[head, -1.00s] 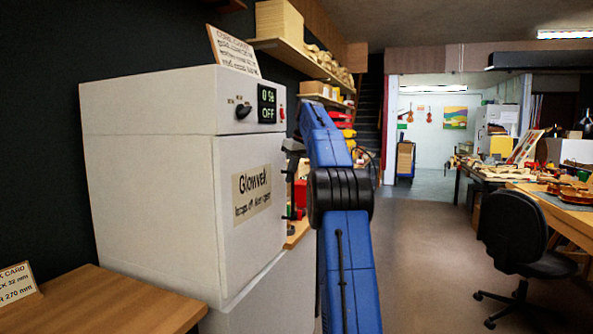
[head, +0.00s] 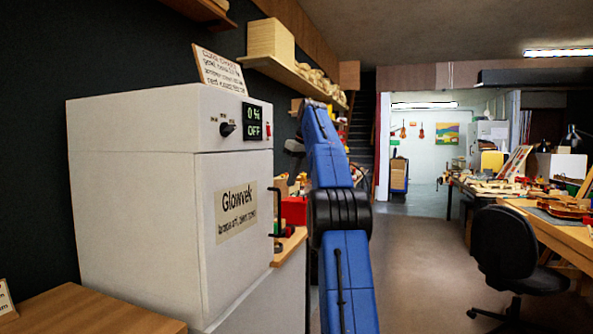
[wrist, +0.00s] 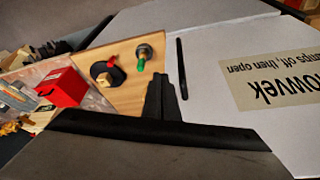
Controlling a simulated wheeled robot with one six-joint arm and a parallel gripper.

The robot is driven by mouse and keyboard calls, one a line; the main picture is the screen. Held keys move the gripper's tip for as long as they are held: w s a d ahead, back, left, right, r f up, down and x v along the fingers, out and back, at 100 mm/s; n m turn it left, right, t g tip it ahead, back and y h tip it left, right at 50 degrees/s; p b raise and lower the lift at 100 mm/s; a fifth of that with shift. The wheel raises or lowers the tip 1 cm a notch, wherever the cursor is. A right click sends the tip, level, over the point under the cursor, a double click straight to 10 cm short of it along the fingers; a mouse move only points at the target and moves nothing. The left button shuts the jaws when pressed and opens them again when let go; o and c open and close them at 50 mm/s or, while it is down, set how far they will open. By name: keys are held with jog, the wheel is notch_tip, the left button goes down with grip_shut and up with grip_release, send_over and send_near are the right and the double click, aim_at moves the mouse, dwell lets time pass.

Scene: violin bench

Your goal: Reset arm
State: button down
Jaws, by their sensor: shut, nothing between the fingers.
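My blue arm (head: 335,190) rises in the middle of the head view, bent at a black joint. In the wrist view my gripper (wrist: 160,82) shows as dark fingers shut together, with nothing between them. It is in front of the white Glowvek cabinet (wrist: 215,90), beside the door handle (wrist: 182,68). In the head view the fingers cannot be made out clearly. The cabinet (head: 130,190) stands left of the arm, its door looks shut, and its display (head: 252,122) reads 0 % OFF.
A wooden table (head: 85,312) is at front left. A black chair (head: 508,250) and workbench (head: 545,222) stand right. The floor (head: 420,270) between is clear.

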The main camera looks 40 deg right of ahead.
jog(key=shift+d+v, duration=0.15)
jog(key=shift+v, duration=0.8)
jog(key=shift+d+v, duration=0.1)
jog(key=shift+v, duration=0.8)
jog(key=shift+r, duration=0.1)
jog(key=s+a, duration=0.3)
jog(key=a, duration=0.5)
jog(key=s+a, duration=0.2)
jog(key=a, duration=0.7)
jog(key=s+a+f+m, duration=0.1)
jog(key=s+a+f, duration=0.7)
jog(key=s+a, duration=0.35)
jog(key=s+a+f, duration=0.4)
jog(key=s+f, duration=0.5)
jog(key=f, duration=0.1)
jog(key=s+a+f, duration=0.4)
jog(key=s+f, duration=0.5)
jog(key=f, duration=0.1)
jog(key=s+a+f, duration=0.4)
jog(key=s+f, duration=0.5)
jog(key=f, duration=0.1)
jog(key=shift+a+f+m+t+h, duration=0.25)
jog(key=shift+f+m+t+h, duration=0.05)
jog(key=shift+f, duration=0.05)
